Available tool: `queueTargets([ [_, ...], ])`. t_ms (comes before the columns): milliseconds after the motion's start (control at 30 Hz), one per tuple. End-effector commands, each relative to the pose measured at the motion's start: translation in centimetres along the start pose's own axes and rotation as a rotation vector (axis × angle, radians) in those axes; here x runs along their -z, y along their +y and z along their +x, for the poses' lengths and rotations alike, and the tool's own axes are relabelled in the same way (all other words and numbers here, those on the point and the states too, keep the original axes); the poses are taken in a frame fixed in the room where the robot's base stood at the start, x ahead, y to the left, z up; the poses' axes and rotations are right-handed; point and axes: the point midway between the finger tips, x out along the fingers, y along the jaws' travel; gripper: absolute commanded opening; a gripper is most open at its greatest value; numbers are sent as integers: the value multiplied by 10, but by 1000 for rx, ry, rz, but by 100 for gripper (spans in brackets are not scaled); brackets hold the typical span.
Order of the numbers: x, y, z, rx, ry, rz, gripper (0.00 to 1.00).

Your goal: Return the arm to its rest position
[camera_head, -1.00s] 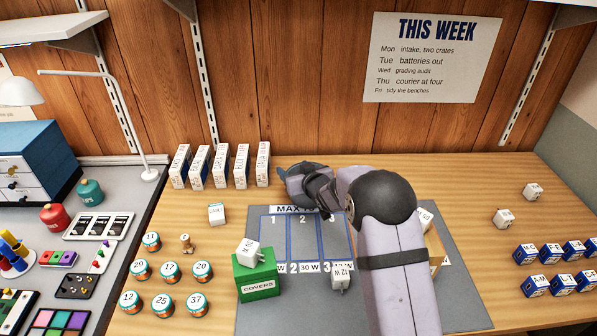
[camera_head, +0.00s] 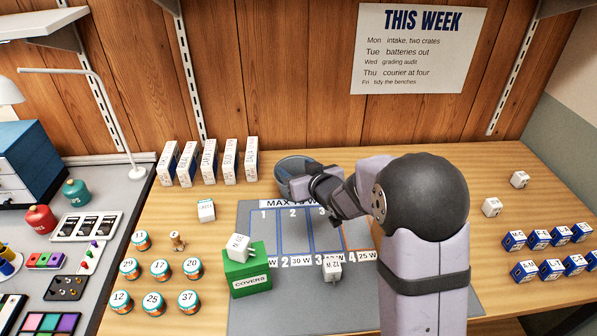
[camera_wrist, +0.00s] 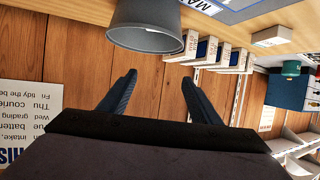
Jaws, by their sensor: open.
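My gripper (camera_wrist: 158,78) is open and empty in the wrist view, with its two dark fingers apart and wooden wall panelling between and beyond them. In the head view my arm reaches over the right part of the grey mat (camera_head: 260,318), bent at a large dark joint. Its wrist end is above the mat's back part, close to a grey bin, and the fingers cannot be made out there. The grey bin (camera_head: 291,166) is partly hidden by my arm. In the wrist view the bin (camera_wrist: 145,22) appears upside down, beyond the fingertips.
A green covers box (camera_head: 248,279) with a white block (camera_head: 240,247) on top stands at the mat's left. Another white block (camera_head: 333,268) is on the mat's front part. Upright white boxes (camera_head: 208,160) line the wall. Round tins (camera_head: 153,304) stand left; blue blocks (camera_head: 538,240) right.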

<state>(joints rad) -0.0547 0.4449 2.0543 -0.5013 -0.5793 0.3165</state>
Motion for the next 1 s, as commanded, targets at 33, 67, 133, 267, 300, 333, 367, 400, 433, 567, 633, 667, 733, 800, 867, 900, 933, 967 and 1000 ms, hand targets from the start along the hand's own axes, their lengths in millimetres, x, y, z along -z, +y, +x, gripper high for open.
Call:
queueTargets([
  [33, 0, 0, -4, 0, 0, 0, 58],
  [67, 0, 0, -6, 0, 0, 0, 58],
  [133, 0, 0, -8, 0, 0, 0, 58],
  [267, -1, 0, -11, 0, -1, 1, 58],
  [300, -1, 0, -11, 0, -1, 1, 58],
  [333, -1, 0, -11, 0, -1, 1, 58],
  [367, -1, 0, -11, 0, -1, 0, 58],
  [400, -1, 0, -11, 0, -1, 0, 58],
  [433, -1, 0, -11, 0, -1, 0, 58],
  [567, 0, 0, -11, 0, 0, 0, 58],
  [633, 0, 0, -11, 0, 0, 0, 58],
  [667, 0, 0, -11, 0, 0, 0, 58],
  [733, 0, 0, -12, -3, -4, 1, 58],
  [800, -2, 4, -17, -18, -26, 2, 58],
  [867, -5, 9, -24, -41, -60, 6, 58],
  [900, -9, 13, -31, -60, -93, 10, 58],
  [933, -12, 16, -37, -77, -120, 14, 58],
  [967, -16, 20, -44, -95, -153, 19, 58],
  [1000, -23, 25, -56, -121, -203, 27, 58],
])
